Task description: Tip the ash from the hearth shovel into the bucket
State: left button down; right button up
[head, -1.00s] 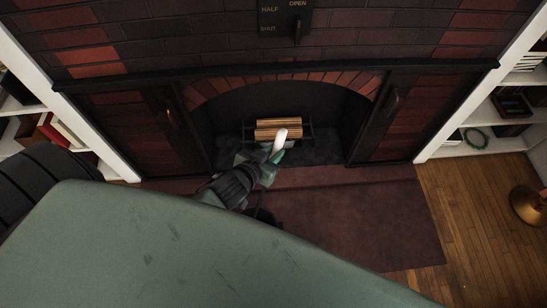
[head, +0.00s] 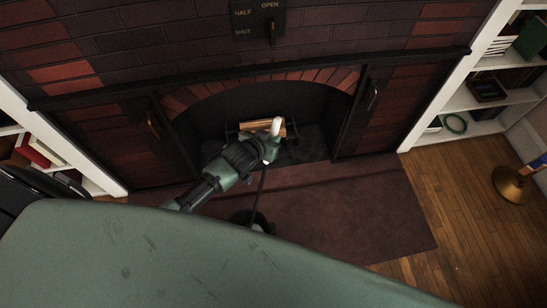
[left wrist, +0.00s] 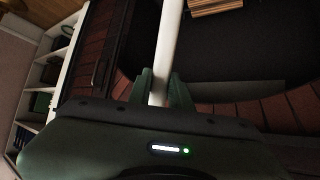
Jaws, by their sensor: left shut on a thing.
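My left gripper (head: 268,150) is shut on the pale handle of the hearth shovel (head: 275,126), in front of the fireplace. The handle's end sticks up above the fingers, and a thin dark shaft runs down below them. In the left wrist view the handle (left wrist: 168,40) passes between the green fingers (left wrist: 162,92). A dark round thing that looks like the bucket (head: 241,217) stands on the hearth under the shaft, partly hidden by my green body. The shovel's pan and any ash cannot be made out. My right gripper is not in view.
The arched firebox holds a log grate (head: 262,127) behind the gripper. The brown hearth slab (head: 350,215) is clear to the right. White bookshelves (head: 470,120) flank the fireplace, and a brass lamp base (head: 511,185) stands on the wooden floor at right.

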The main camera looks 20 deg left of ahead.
pick_arm(q)
jog(key=shift+g, duration=0.5)
jog(key=w, duration=0.1)
jog(key=w+f, duration=0.1)
jog(key=w, duration=0.1)
jog(key=w+b, duration=0.1)
jog(key=shift+w+d+f, duration=0.15)
jog(key=shift+w+f, duration=0.1)
jog(key=shift+f, duration=0.15)
jog(key=w+f+g+b, duration=0.2)
jog(key=w+f+b, duration=0.6)
jog(key=w+b, duration=0.2)
jog(key=shift+w+d+f+g+b, duration=0.3)
jog(key=shift+g+b, duration=0.1)
jog(key=shift+b, duration=0.6)
jog(key=shift+r, duration=0.15)
